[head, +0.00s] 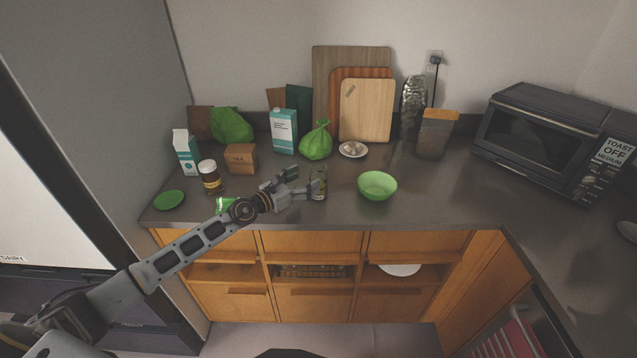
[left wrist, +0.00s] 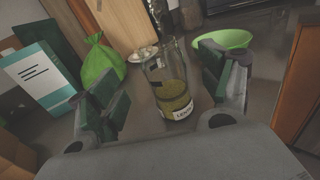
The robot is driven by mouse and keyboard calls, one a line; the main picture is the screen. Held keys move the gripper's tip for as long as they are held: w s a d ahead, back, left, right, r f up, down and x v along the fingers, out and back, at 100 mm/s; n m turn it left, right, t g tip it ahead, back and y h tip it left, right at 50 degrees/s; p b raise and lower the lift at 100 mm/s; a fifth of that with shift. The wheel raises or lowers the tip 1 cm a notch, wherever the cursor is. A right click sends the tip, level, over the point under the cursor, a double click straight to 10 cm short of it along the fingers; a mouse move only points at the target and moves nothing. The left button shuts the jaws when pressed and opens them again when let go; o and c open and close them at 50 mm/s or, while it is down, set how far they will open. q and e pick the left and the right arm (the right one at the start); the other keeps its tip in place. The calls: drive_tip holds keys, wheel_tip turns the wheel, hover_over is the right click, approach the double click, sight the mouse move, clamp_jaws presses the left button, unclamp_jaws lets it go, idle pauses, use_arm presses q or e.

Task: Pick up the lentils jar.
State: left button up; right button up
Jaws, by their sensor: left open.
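The lentils jar (head: 318,184) is a clear glass jar with green contents, standing upright on the grey counter near its front edge. In the left wrist view the jar (left wrist: 168,80) stands between and a little beyond my finger pads, and part of its label reads "LENT". My left gripper (head: 300,181) is open and comes at the jar from the left. In the left wrist view the open fingers (left wrist: 170,100) are on either side of the jar; I cannot tell whether either touches it. My right gripper is not in view.
A green bowl (head: 377,185) stands right of the jar. A green bag (head: 316,141), a teal-and-white carton (head: 283,131) and a small plate (head: 353,149) are behind. A brown jar (head: 210,177) and box (head: 240,158) stand left. Counter right of the bowl is clear before the toaster oven (head: 545,140).

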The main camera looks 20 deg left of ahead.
sight(312, 176)
use_arm(q)
drive_tip(key=shift+w+d, duration=0.3)
drive_tip(key=shift+w, duration=0.25)
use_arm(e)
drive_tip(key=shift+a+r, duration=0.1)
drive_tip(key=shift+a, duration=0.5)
use_arm(q)
drive_tip(key=shift+d, duration=0.1)
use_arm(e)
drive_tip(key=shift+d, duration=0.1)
use_arm(q)
drive_tip(key=shift+w+d, duration=0.35)
drive_tip(key=shift+w, duration=0.3)
drive_tip(key=shift+w+d, duration=0.2)
drive_tip(key=shift+w, duration=0.15)
drive_tip(key=shift+w+d, duration=0.35)
drive_tip(key=shift+w, duration=0.3)
drive_tip(key=shift+w+d+f, duration=0.15)
drive_tip(key=shift+w+d, duration=0.15)
drive_tip(key=shift+w, duration=0.3)
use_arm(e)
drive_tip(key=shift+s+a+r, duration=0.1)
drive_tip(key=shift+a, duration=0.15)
